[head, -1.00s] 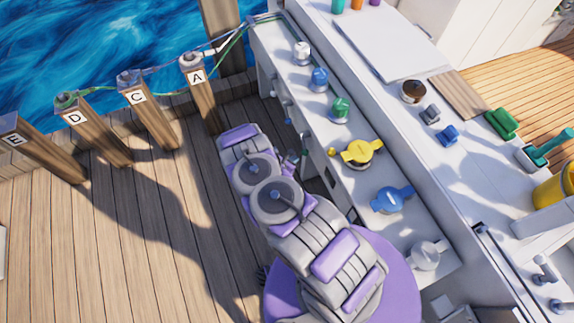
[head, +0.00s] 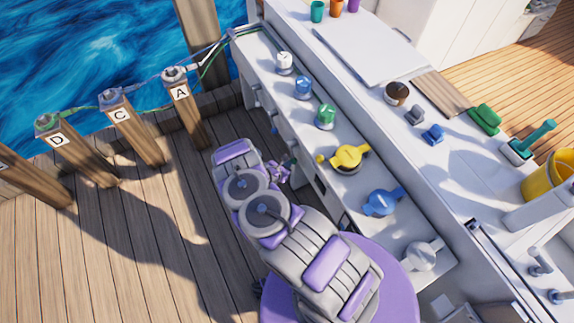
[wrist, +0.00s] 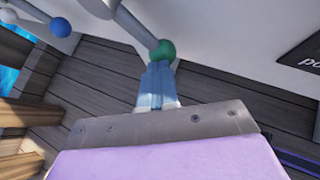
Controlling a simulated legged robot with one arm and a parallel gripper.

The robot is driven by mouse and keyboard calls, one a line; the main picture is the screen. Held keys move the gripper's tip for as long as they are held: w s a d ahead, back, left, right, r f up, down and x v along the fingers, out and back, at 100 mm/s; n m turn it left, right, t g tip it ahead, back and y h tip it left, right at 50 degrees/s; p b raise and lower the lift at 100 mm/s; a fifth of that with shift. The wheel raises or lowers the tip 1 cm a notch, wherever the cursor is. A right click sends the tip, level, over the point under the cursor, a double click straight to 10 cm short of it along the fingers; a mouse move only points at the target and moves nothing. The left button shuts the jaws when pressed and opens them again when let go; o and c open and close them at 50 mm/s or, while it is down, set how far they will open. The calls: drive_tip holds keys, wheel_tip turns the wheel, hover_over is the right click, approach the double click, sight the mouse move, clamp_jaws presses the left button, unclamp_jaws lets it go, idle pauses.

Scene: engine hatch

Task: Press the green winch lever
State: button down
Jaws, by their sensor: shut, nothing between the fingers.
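The green winch lever shows in the wrist view as a pale rod ending in a green ball (wrist: 162,50), hanging from the white panel. My gripper (wrist: 160,70) is shut and empty, its pale fingertips right at the underside of the green ball. I cannot tell whether they touch it. In the head view, my gripper (head: 279,172) is beside the front of the white console, partly behind my arm. The green winch (head: 325,117) stands on the console top above that area. The green lever's ball is not clear in the head view.
A blue-balled lever (wrist: 60,27) hangs to the left of the green one. Yellow (head: 350,158) and blue (head: 382,203) winches stand along the console (head: 262,68). Lettered wooden posts (head: 185,110) line the deck's edge. The deck (head: 130,240) on the left is clear.

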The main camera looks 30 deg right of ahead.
drive_tip(key=shift+w+f+t+p, duration=0.15)
drive_tip(key=shift+f+t+p, duration=0.05)
drive_tip(key=shift+t+p, duration=0.1)
drive_tip(key=shift+m+t, duration=0.6)
drive_tip(key=shift+t, duration=0.1)
drive_tip(key=w, duration=0.1)
drive_tip(key=w+f, duration=0.1)
drive_tip(key=w, duration=0.1)
drive_tip(key=w+f+b, duration=0.1)
drive_tip(key=w, duration=0.1)
drive_tip(key=shift+w+f, duration=0.15)
drive_tip(key=shift+w, duration=0.1)
drive_tip(key=shift+r+p, duration=0.7)
drive_tip(key=shift+r, duration=0.1)
drive_tip(key=shift+a, duration=0.15)
